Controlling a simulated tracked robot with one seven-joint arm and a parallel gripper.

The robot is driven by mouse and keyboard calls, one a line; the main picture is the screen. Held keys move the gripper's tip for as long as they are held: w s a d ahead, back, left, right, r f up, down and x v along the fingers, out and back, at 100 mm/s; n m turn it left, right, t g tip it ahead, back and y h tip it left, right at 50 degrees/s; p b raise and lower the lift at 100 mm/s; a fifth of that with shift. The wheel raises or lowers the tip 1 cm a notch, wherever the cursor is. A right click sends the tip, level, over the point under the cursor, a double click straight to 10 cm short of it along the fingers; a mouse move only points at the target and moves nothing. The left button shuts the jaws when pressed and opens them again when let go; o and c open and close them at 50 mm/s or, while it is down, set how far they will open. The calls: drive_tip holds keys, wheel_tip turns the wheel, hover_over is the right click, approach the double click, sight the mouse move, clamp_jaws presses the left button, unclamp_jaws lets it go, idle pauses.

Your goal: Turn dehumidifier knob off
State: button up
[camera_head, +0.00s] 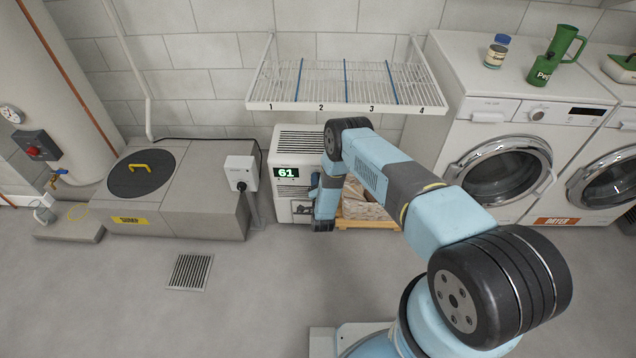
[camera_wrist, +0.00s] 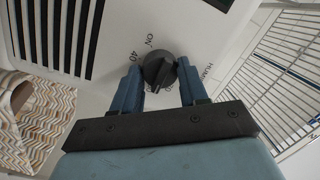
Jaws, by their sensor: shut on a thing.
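The dehumidifier (camera_head: 297,150) is a white box with a dark top grille and a lit display reading 61, standing against the back wall. Its black round knob (camera_wrist: 157,70) shows in the wrist view, with "ON", "40" and part of another word printed around it. My gripper (camera_wrist: 159,76) has its two blue fingers on either side of the knob, shut on it. In the head view my arm covers the right part of the dehumidifier, and the knob is hidden there.
A wire shelf (camera_head: 345,105) numbered 1 to 4 hangs above the dehumidifier. A wooden pallet (camera_head: 353,223) with a bundle lies at its right. A grey sump box (camera_head: 195,209) stands at left, and a dryer (camera_head: 480,78) at right. The floor in front is clear around a drain grate (camera_head: 190,271).

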drive_tip(key=shift+d, duration=0.1)
drive_tip(key=shift+c, duration=0.5)
drive_tip(key=shift+n, duration=0.4)
drive_tip(key=n, duration=0.5)
drive_tip(key=n+g+h, duration=0.1)
drive_tip(key=n, duration=0.4)
drive_tip(key=n+h, duration=0.1)
drive_tip(key=n, duration=0.4)
drive_tip(key=shift+a+n, duration=0.25)
drive_tip(key=shift+n, duration=0.05)
drive_tip(key=o, duration=1)
drive_tip(key=shift+r, duration=0.1)
drive_tip(key=shift+o, duration=0.2)
drive_tip(key=s+r, duration=0.1)
drive_tip(key=s, duration=1.2)
drive_tip(key=shift+s+a+r, duration=0.25)
drive_tip(key=shift+s+r, duration=0.05)
drive_tip(key=shift+s, duration=0.05)
